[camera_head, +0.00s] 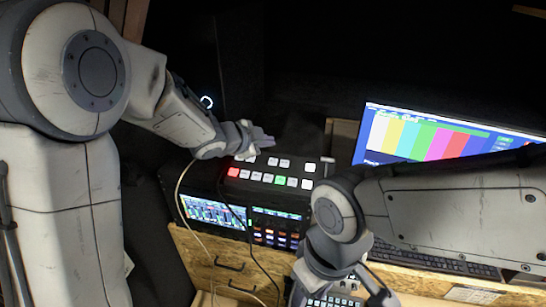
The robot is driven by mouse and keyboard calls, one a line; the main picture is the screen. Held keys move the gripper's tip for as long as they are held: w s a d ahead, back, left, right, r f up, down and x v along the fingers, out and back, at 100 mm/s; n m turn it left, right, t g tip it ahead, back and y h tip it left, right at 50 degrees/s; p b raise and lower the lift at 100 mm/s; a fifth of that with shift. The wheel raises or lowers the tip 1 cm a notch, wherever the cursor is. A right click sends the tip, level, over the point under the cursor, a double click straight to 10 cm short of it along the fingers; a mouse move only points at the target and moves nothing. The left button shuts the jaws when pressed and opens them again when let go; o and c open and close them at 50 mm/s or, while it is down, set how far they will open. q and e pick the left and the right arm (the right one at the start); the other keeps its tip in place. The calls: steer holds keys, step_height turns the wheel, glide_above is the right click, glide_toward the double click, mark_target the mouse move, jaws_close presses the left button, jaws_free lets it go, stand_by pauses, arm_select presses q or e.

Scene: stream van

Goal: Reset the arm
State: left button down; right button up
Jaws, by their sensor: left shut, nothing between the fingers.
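My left gripper (258,138) reaches in from the left. It is shut and empty, just above the back left of a black switcher panel (259,191) with white, red and green lit buttons. I cannot tell whether it touches the panel. My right arm comes in from the right and bends down in front of the desk. My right gripper (342,296) is at the bottom edge, partly cut off, over a small keypad. I cannot tell whether its fingers are open or shut.
A monitor (440,139) with colour bars stands at the back right. A keyboard (433,262) lies below it, partly behind my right arm. A rack unit (213,213) with lit screens sits under the panel. Cables (181,190) hang in front of the wooden drawers (215,262).

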arm_select(q)
steer(key=shift+f, duration=0.1)
stand_by(0.5)
steer(key=shift+s+f, duration=0.15)
steer(key=shift+f, duration=0.05)
steer(key=s+f+n+b, duration=0.1)
steer(key=s+f+y+b, duration=0.1)
steer(key=s+f+n+y+b, duration=0.1)
steer(key=s, duration=0.1)
steer(key=shift+d+f+n+g, duration=0.1)
steer(key=shift+d+n+g, duration=0.2)
steer(key=shift+g, duration=0.1)
steer(key=s+f+n+g+y+b, duration=0.1)
steer(key=s+f+n+g+b, duration=0.1)
steer(key=s, duration=0.8)
steer(key=s+f+n+g+y+b, duration=0.1)
steer(key=s+f+n+g+b, duration=0.1)
steer(key=s+f, duration=0.4)
steer(key=s+a+f+n+g+y+b, duration=0.1)
steer(key=s+f+g+b, duration=0.3)
steer(key=s, duration=1.2)
steer(key=shift+f+n+g, duration=0.4)
steer(key=shift+n+g, duration=0.3)
steer(key=shift+n, duration=0.2)
